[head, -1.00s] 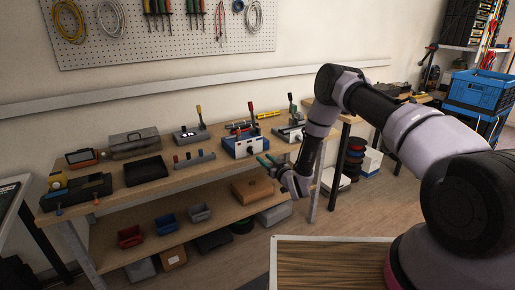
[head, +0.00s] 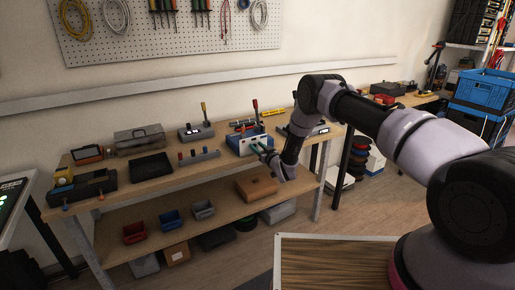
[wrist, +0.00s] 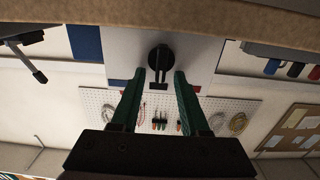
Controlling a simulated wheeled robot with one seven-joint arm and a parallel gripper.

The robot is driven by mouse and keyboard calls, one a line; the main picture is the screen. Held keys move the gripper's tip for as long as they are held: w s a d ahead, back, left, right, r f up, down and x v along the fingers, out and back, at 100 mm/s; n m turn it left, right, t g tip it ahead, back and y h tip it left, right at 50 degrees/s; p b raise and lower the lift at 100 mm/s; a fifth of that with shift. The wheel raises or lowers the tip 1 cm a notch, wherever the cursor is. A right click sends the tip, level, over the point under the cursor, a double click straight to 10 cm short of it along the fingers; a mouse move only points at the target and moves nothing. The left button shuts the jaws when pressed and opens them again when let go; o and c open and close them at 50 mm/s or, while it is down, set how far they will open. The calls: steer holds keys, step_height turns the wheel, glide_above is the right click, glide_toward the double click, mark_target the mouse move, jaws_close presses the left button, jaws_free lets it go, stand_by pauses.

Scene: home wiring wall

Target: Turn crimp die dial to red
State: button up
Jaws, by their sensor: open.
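The crimp tool is a blue and white box (head: 243,145) with a red-handled lever (head: 256,108), on the bench top. In the wrist view, which is upside down, its white front panel (wrist: 200,45) carries a black round dial (wrist: 160,55) with a narrow bar. My gripper (head: 262,151) is at the box's front right in the head view. In the wrist view its two green fingers (wrist: 160,76) are open, with the dial's bar between or just beyond the tips; contact cannot be told. Small red patches show beside the fingers. The dial's setting is unclear.
The workbench (head: 165,187) holds a grey toolbox (head: 138,141), a black tray (head: 151,167), a grey block with pegs (head: 199,157) and a yellow-handled tool (head: 196,133). Small bins (head: 171,218) and a brown box (head: 257,186) sit on the lower shelf.

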jaws_close()
steer(key=shift+n, duration=0.3)
steer(key=n, duration=0.7)
steer(key=s+a+f+n, duration=0.1)
steer(key=n, duration=0.3)
steer(key=shift+a, duration=0.1)
stand_by(0.3)
jaws_free()
